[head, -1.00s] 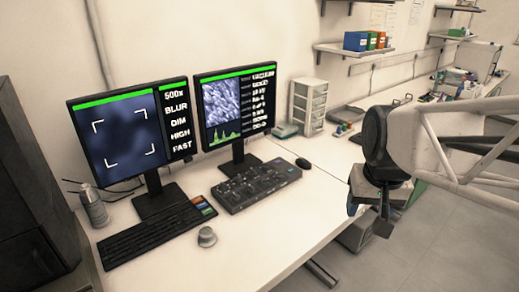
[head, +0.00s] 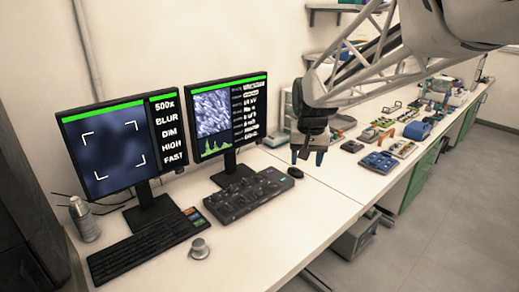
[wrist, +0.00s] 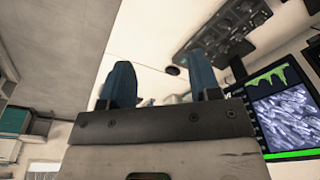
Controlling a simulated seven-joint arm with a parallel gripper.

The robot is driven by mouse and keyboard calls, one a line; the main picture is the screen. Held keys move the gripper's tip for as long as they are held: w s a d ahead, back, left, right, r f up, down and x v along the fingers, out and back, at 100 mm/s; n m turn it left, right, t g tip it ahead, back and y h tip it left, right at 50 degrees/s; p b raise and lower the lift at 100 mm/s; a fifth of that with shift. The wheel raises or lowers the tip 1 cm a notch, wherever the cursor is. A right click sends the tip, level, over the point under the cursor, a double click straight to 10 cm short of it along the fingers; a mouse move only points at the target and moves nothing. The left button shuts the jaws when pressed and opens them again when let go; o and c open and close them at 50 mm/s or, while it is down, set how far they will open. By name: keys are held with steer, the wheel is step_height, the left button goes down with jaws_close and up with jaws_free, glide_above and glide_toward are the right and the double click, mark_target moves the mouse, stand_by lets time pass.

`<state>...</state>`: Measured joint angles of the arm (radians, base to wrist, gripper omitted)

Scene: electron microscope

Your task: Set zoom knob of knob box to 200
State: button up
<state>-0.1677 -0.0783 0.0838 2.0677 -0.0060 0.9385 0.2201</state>
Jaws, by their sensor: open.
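The knob box (head: 248,195) is a dark, flat panel with several small knobs on top. It lies on the white desk in front of the right monitor in the head view. It also shows at the top right of the wrist view (wrist: 223,27). I cannot tell which knob is the zoom knob. The left monitor (head: 118,150) reads 500x, BLUR, DIM, HIGH, FAST. My gripper (head: 307,160) is open and empty, pointing down above the desk, to the right of the knob box and beyond the mouse. Its two blue fingers show in the wrist view (wrist: 165,85).
A black keyboard (head: 145,247) and a small grey knob-like object (head: 200,249) lie left of the knob box. A mouse (head: 295,172) lies at its right end. The right monitor (head: 225,115) stands behind it. Several small items cover the desk farther right.

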steer(key=w+a+f, duration=0.3)
steer(key=w+a, duration=0.2)
steer(key=w, duration=0.4)
steer(key=g, duration=0.1)
glide_toward(231, 189)
steer(key=w, duration=0.2)
steer(key=shift+w+a+f, duration=0.15)
steer(key=shift+w+f, duration=0.05)
steer(key=shift+f, duration=0.25)
steer(key=shift+w+a+f, duration=0.15)
steer(key=shift+a+f, duration=0.05)
steer(key=shift+f, duration=0.25)
steer(key=shift+f, duration=3.9)
steer(key=shift+c, duration=0.2)
